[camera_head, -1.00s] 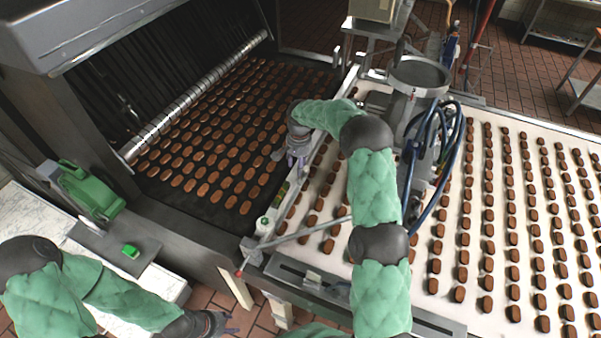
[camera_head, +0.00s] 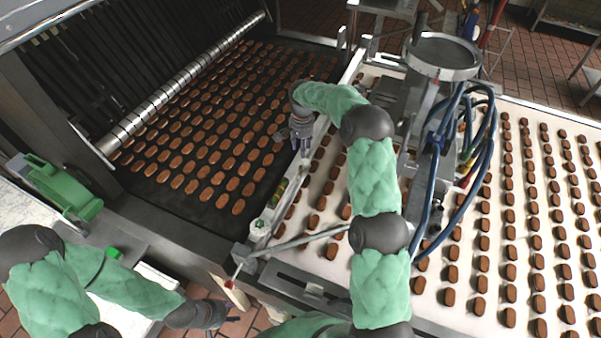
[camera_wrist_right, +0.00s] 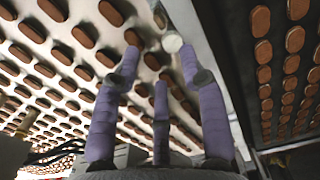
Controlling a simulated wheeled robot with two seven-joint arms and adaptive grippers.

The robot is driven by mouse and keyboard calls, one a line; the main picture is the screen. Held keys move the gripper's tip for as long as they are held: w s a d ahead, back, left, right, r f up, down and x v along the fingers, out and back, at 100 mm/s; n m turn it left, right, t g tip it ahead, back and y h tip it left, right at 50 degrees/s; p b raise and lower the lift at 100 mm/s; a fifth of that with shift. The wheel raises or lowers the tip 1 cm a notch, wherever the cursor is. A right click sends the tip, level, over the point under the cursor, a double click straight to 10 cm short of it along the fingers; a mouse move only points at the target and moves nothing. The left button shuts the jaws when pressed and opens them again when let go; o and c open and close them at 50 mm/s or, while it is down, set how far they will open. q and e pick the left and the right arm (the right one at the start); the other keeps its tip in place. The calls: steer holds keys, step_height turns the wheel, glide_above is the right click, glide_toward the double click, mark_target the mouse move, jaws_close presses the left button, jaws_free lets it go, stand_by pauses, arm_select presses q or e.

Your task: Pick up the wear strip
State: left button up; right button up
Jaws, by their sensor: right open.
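I cannot pick out the wear strip with certainty. A narrow metal rail (camera_head: 325,125) runs between the dark belt and the white belt. My right gripper (camera_head: 303,147) hangs over this rail, fingers pointing down. In the right wrist view its purple fingers (camera_wrist_right: 155,80) are spread, with nothing between them. A small white round piece (camera_wrist_right: 172,42) shows by the rail edge near a fingertip; I cannot tell whether they touch. My left gripper (camera_head: 222,314) is low at the left, away from the belts, and its fingers are too small to judge.
The dark belt (camera_head: 165,205) and the white belt (camera_head: 400,318) carry rows of brown biscuits. A metal hopper machine (camera_head: 440,55) with blue hoses (camera_head: 487,150) stands right of my right arm. A thin metal rod (camera_head: 300,240) crosses the front. A green motor (camera_head: 60,188) sits left.

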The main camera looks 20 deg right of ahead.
glide_above(301, 167)
step_height(301, 167, down, 5)
steer(key=shift+d+f+p, duration=0.1)
steer(key=shift+f+p, duration=1.2)
steer(key=shift+f, duration=1.25)
jaws_close()
